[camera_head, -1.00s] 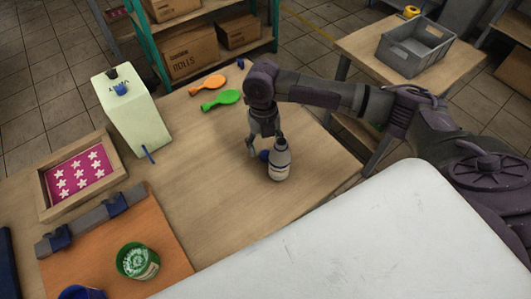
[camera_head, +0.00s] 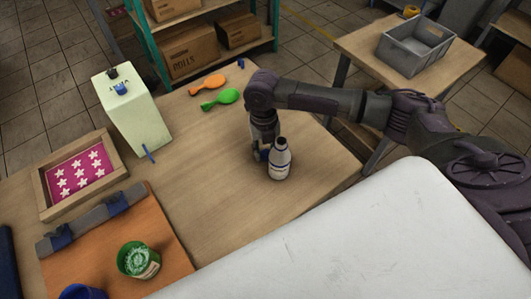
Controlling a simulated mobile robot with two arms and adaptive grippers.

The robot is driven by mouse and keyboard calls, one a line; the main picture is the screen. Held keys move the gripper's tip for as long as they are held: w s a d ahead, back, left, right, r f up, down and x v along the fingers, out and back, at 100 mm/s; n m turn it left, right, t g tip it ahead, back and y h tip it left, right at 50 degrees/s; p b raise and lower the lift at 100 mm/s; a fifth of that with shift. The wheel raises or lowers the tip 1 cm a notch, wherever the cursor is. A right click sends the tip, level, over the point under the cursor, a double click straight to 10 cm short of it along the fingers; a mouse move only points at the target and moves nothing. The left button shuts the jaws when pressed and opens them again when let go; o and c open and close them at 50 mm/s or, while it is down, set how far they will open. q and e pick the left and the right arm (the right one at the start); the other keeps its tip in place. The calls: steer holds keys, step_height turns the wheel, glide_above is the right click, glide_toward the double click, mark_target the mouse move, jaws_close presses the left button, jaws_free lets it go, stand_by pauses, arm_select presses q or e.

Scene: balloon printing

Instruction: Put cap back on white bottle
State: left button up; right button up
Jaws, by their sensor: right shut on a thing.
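The white bottle (camera_head: 279,162) stands upright on the wooden table, with a dark top at its neck. My right gripper (camera_head: 261,154) is low over the table just left of and behind the bottle. It is shut on a small blue cap (camera_head: 264,155), which is partly hidden by the fingers and the bottle. I cannot tell whether the fingers touch the bottle. My left gripper is not in view.
An orange balloon (camera_head: 208,84) and a green balloon (camera_head: 221,100) lie behind. A pale canister (camera_head: 133,115), a star-pattern frame (camera_head: 45,196) and a green tub (camera_head: 138,261) are at left. The table (camera_head: 215,190) is clear around the bottle's left and front.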

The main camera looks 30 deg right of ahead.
mark_target(265, 153)
steer(key=shift+r, duration=0.1)
step_height(265, 153, up, 10)
steer(key=shift+b, duration=0.3)
stand_by(0.3)
